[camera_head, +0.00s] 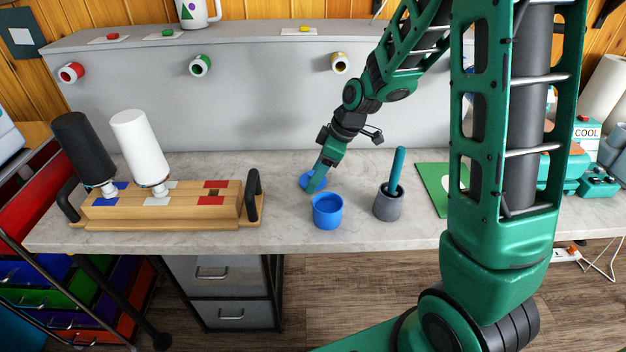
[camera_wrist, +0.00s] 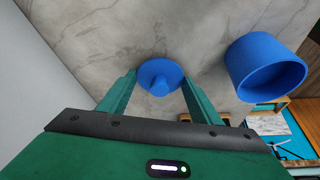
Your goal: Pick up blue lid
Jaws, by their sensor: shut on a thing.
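The blue lid (camera_head: 304,181) is a round disc with a central knob, on or just above the grey countertop, behind and left of the blue pot. My gripper (camera_head: 314,184) reaches down to it from the upper right. In the wrist view, the lid (camera_wrist: 160,72) lies between the two fingers of my gripper (camera_wrist: 159,80), knob towards the camera, and the gripper is shut on it. My fingers hide part of the lid in the head view. I cannot tell whether it still touches the countertop. The open blue pot (camera_head: 327,212) stands close by and also shows in the wrist view (camera_wrist: 240,70).
A grey mortar (camera_head: 388,204) with a teal pestle (camera_head: 396,170) stands right of the pot. A wooden rack (camera_head: 160,206) with a black and a white roll is at the left. A green board (camera_head: 430,185) lies at the right. A grey wall (camera_head: 250,100) rises behind.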

